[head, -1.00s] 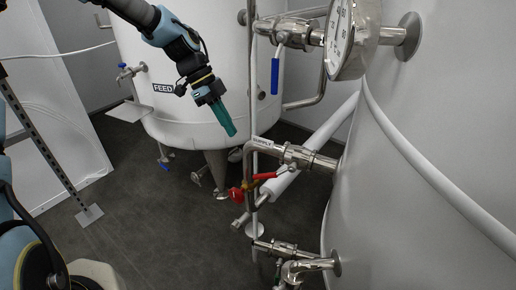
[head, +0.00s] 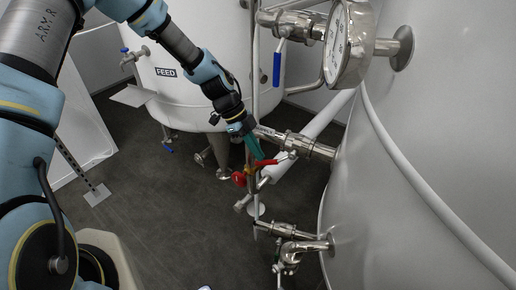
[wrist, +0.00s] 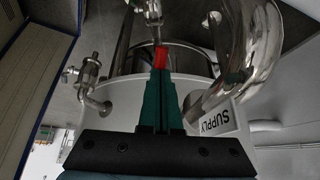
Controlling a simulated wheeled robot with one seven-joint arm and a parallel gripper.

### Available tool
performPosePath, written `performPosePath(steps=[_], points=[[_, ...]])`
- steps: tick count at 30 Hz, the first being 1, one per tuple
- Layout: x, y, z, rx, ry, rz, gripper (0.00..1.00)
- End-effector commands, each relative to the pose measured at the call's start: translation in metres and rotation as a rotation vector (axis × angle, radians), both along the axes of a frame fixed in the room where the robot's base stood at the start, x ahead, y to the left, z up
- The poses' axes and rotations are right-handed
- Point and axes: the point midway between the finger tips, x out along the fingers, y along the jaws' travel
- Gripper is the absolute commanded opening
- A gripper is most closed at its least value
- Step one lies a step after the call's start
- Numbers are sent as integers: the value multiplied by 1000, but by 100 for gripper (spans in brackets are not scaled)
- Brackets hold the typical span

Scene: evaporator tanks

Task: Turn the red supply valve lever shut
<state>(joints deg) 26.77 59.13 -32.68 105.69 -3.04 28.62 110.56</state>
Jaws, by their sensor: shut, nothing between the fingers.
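The red supply valve lever (head: 267,162) sticks out from the steel supply valve on the pipe at the right tank, in the middle of the head view. My gripper (head: 259,156) has its green fingers together, empty, with the tips at the lever. In the wrist view the shut fingers (wrist: 160,72) point straight at the red lever end (wrist: 160,56), which shows just beyond the tips. I cannot tell whether they touch. The fingers hide part of the valve in the head view.
A red round part (head: 239,179) sits just left of and below the lever. A blue-handled valve (head: 277,68) and a gauge (head: 337,42) are above. The white FEED tank (head: 185,100) stands behind, and the large tank (head: 430,150) fills the right. Pipes crowd the valve.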

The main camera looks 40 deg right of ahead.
Motion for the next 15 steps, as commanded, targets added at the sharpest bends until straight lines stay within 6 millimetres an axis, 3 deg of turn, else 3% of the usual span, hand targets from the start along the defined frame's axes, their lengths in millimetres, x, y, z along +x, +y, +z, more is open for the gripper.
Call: performPosePath(steps=[15], points=[[-1,-1,-5,-3,5,1,0]])
